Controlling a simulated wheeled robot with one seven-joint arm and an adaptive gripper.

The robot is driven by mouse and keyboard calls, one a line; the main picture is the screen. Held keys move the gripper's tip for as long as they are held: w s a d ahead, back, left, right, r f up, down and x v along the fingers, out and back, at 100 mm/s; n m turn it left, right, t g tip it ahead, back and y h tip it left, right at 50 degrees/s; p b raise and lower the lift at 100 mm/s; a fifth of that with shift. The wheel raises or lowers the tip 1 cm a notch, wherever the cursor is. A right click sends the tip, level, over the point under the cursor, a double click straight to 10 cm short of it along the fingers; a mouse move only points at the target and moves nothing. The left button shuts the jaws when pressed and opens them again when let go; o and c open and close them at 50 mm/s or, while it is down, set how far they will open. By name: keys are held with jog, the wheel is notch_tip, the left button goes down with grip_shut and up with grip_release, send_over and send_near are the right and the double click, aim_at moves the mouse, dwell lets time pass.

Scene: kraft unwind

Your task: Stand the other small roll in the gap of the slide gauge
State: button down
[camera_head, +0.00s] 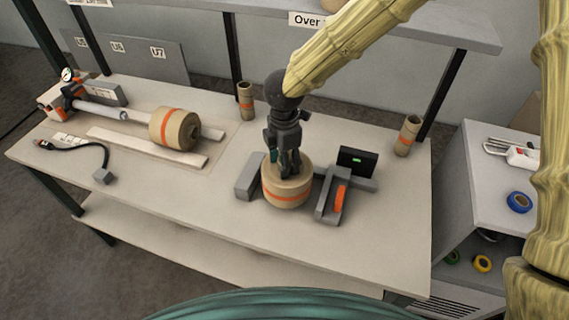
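A kraft-brown roll with an orange band (287,198) stands upright on the table, between the grey block (249,176) and the grey jaw (329,198) of the slide gauge. Its left side is close to the block and its right side close to the jaw; I cannot tell if they touch. The gauge's dark display (357,160) shows a small green readout. My gripper (286,170) points down at the top of this roll, its fingers at or in the core. The fingers overlap the roll, so their grip is unclear. Another banded roll (168,128) lies on the shaft at left.
Two narrow banded tubes stand at the back, one near the middle (246,101) and one at right (407,136). A cable (80,147) lies at left. A side cabinet (490,180) holds a blue tape ring (519,202). The front right tabletop is clear.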

jog(key=shift+w, duration=0.2)
jog(key=shift+f+p, duration=0.9)
jog(key=shift+f, duration=0.95)
jog(key=c, duration=0.7)
grip_release()
notch_tip(320, 180, up, 12)
jog(key=b, duration=0.3)
jog(key=shift+b, duration=0.4)
